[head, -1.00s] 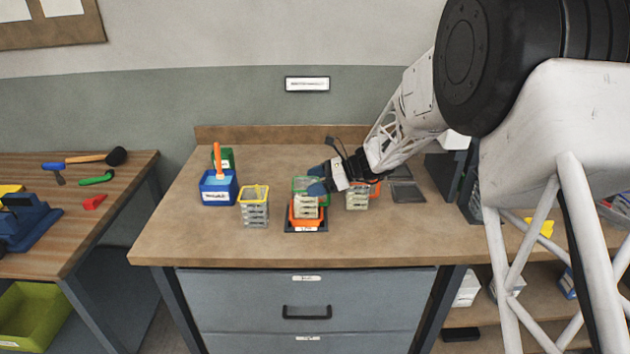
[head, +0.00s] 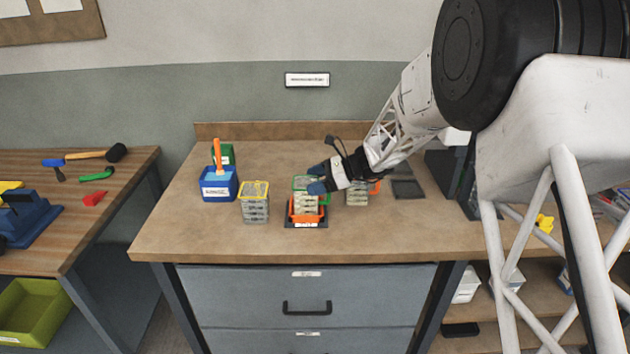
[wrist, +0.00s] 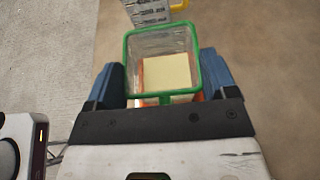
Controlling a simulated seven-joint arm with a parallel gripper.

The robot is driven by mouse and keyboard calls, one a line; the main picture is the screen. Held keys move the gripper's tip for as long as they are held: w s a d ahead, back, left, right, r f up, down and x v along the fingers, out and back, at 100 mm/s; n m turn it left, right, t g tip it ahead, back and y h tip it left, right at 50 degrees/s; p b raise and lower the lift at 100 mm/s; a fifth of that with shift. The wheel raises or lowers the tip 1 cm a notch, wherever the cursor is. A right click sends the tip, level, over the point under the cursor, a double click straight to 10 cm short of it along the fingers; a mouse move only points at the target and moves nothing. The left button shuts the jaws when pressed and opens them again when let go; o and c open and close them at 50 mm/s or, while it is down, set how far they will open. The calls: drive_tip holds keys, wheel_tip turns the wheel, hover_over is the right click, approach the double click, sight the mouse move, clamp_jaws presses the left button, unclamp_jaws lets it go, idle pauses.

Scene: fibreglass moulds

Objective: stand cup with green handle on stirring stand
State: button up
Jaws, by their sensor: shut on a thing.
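The cup with the green handle (head: 308,199) is a clear square cup with a green rim. My gripper (head: 316,183) is shut on it, with one blue finger on each side in the wrist view (wrist: 163,82). The cup is upright, directly over the stirring stand (head: 291,216), an orange frame on a dark base. The cup's lower part appears inside the orange frame; I cannot tell whether its bottom touches the stand. Orange also shows beside the cup in the wrist view.
A similar cup with a yellow rim (head: 255,208) stands left of the stand. Another cup with orange on it (head: 357,193) stands to the right, partly behind my gripper. A blue container (head: 219,188) with an orange-handled tool stands back left. The bench front is clear.

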drive_tip(key=shift+f, duration=0.15)
drive_tip(key=o, duration=1.5)
drive_tip(key=shift+d, duration=0.1)
drive_tip(key=shift+v, duration=3.8)
